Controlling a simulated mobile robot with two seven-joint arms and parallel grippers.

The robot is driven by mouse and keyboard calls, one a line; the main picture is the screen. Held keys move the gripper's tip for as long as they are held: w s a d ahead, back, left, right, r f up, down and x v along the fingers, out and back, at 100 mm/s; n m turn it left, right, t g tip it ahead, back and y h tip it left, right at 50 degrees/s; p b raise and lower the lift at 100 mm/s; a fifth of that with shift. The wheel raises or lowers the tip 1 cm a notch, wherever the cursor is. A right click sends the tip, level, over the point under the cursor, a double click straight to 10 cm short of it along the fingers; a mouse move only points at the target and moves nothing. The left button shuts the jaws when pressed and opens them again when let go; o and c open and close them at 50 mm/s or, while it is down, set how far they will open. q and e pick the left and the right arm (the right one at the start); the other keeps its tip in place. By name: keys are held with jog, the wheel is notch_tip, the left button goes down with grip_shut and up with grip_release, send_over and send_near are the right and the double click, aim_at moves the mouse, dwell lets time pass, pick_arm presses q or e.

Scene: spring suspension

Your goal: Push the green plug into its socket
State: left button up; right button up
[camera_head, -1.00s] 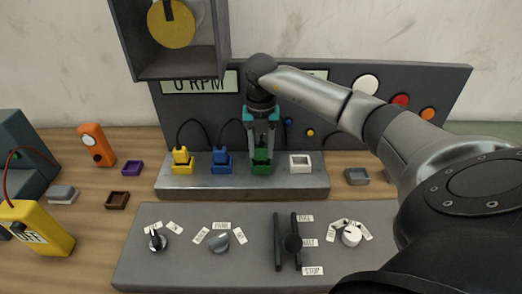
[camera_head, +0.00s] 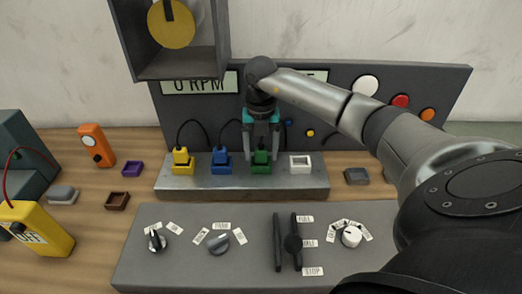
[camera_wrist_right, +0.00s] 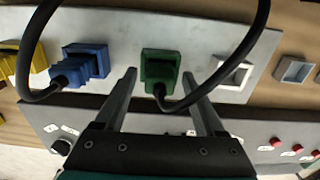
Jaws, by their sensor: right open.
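The green plug (camera_head: 261,156) stands upright in its green socket (camera_head: 261,169) on the grey metal block, in line with the yellow and blue ones. It also shows in the right wrist view (camera_wrist_right: 160,67), with a black cable leaving it. I cannot tell exactly how deep it sits. My right gripper (camera_head: 262,149) points down over the plug and is open. In the right wrist view its two fingers (camera_wrist_right: 159,78) stand apart, one on each side of the plug, with gaps between. My left gripper is not in view.
A yellow plug (camera_head: 181,156) and a blue plug (camera_head: 221,156) stand to the left on the block (camera_head: 200,184). An empty white socket (camera_head: 300,163) is to the right. A control panel with knobs (camera_head: 180,270) lies in front, and an upright panel (camera_head: 345,75) stands behind.

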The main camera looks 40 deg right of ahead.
notch_tip(320, 180, up, 12)
jog(key=p, duration=0.1)
dwell(0.8)
